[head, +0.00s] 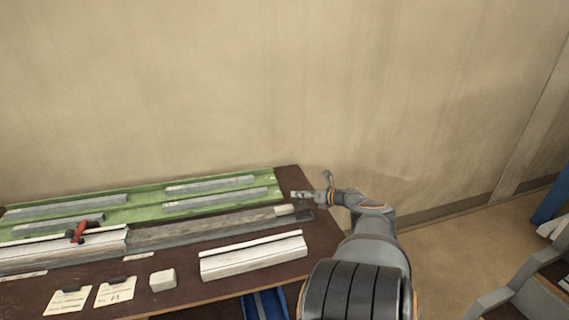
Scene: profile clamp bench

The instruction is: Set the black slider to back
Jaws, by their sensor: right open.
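A long grey rail (205,229) lies across the bench. At its right end is a small dark piece (304,215), which may be the black slider; it is too small to be sure. A pale small block (284,210) sits just left of it. My right gripper (312,185) is open, with its fingers spread and nothing visible between them. It is near the bench's right edge, just above and behind the dark piece in the picture; I cannot tell the height gap. My left gripper is not in view.
A green tray (150,196) with several grey bars lies at the back. A red clamp handle (80,231) stands at the left on a pale profile (60,253). A white profile (253,257), a white block (162,279) and two cards (115,293) lie in front. A wall stands behind.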

